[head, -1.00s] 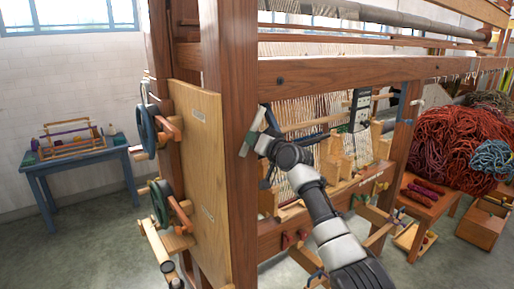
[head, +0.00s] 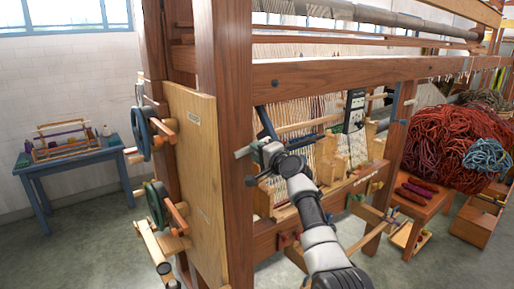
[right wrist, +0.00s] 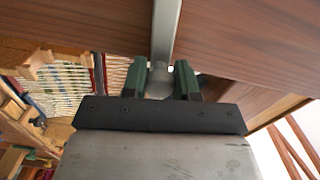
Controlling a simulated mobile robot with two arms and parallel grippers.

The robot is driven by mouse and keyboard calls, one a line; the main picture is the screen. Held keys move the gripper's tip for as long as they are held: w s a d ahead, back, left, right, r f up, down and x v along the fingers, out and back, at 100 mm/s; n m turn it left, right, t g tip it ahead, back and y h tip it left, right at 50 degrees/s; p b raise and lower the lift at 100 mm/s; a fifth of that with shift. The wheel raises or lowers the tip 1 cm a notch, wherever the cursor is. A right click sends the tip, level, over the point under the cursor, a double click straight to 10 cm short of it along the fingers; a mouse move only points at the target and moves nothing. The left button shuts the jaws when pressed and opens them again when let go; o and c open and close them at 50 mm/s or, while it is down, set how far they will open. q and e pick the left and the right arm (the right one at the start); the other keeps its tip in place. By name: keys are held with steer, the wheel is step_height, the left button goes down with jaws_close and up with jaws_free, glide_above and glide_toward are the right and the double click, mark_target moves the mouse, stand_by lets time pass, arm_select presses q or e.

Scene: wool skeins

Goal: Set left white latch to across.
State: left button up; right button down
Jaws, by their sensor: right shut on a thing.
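The white latch (head: 243,152) is a pale grey-white bar at the loom's front wooden post in the head view. It lies nearly across, with a slight tilt. My right gripper (head: 261,153) is at the bar's right end, and my gripper hides part of it. In the right wrist view the latch (right wrist: 165,35) runs up from between the two green fingers of my right gripper (right wrist: 160,83), which are shut on its rounded end. My left gripper is not in view.
The loom's post (head: 222,120) and crossbeam (head: 330,70) stand close to my right arm. Warp threads and wooden parts lie behind it. A plywood panel (head: 195,150) with handwheels is at left. A low bench (head: 420,200) and wool skeins (head: 450,140) are at right.

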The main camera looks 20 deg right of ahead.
steer(key=shift+f+m, duration=0.35)
steer(key=shift+m, duration=0.55)
steer(key=c, duration=0.9)
jaws_free()
steer(key=shift+w+f, duration=0.1)
steer(key=shift+b+v, duration=0.9)
steer(key=shift+v, duration=4.6)
